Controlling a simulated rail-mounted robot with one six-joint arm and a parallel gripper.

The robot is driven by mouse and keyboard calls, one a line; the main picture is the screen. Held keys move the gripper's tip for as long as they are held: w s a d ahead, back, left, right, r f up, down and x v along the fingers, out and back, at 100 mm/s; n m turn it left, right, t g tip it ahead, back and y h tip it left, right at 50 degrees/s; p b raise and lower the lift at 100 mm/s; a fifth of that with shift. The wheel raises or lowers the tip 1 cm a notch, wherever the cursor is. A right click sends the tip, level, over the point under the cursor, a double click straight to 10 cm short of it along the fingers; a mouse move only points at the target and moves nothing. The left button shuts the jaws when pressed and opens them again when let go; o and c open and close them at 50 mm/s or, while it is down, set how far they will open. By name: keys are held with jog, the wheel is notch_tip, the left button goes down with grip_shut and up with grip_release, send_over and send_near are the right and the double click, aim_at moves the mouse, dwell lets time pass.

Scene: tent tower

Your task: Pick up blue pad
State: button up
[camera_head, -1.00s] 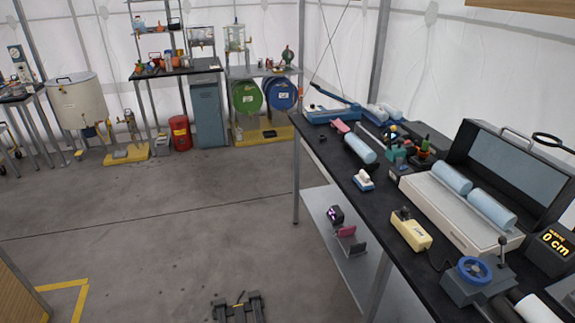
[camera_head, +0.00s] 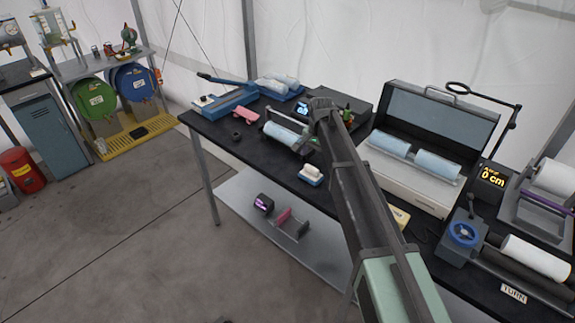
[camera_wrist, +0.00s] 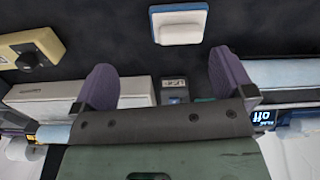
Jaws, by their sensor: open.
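The blue pad (camera_head: 311,176), a small block with a blue base and a white upper part, lies near the front edge of the black bench, left of my arm. It also shows at the top of the wrist view (camera_wrist: 179,24), beyond my fingertips and clear of them. My gripper (camera_wrist: 167,78) is open, with two purple fingers spread apart and nothing between them. In the head view my arm reaches over the bench, and I cannot make out the fingers there.
A pale blue roll (camera_head: 286,133) lies behind the pad. An open case (camera_head: 408,185) with two rolls stands to the right. A yellow device (camera_wrist: 32,48) shows at left in the wrist view. A shelf (camera_head: 270,235) with small items is below the bench.

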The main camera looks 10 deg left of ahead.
aim_at(312, 167)
jog(key=w+a, duration=0.1)
jog(key=w+a+m, duration=0.1)
jog(key=shift+w+r, duration=0.15)
jog(key=shift+w, duration=0.25)
jog(key=shift+s+d+f+b, duration=0.1)
jog(key=shift+s+f+b, duration=0.05)
jog(key=shift+f+b, duration=0.15)
notch_tip(312, 167, down, 11)
jog(key=b, duration=1)
jog(key=shift+r+b, duration=0.15)
jog(key=shift+b, duration=0.2)
jog(key=shift+r, duration=0.25)
jog(key=c, duration=0.6)
jog(key=shift+r+p, duration=0.1)
jog(key=shift+p, duration=0.2)
jog(key=shift+c, duration=0.2)
